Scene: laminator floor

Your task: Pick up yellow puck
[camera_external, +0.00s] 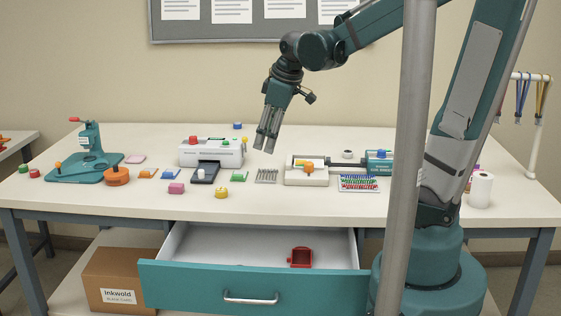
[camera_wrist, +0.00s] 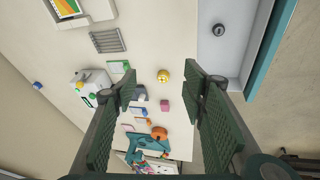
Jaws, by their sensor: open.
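The yellow puck (camera_external: 221,193) lies on the table near its front edge, in front of the white machine. It also shows in the wrist view (camera_wrist: 163,76), between my fingers in the picture but farther off, on the table. My gripper (camera_external: 265,146) is open and empty. It hangs above the table, pointing down, behind and to the right of the puck, and apart from it. In the wrist view my gripper's two dark green fingers (camera_wrist: 161,70) stand wide apart. Nothing hides the puck.
A pink block (camera_external: 176,188) and a green-topped pad (camera_external: 239,177) lie near the puck. The white machine (camera_external: 197,160) stands behind it, with coloured pieces on top. A teal press (camera_external: 75,174) is at left.

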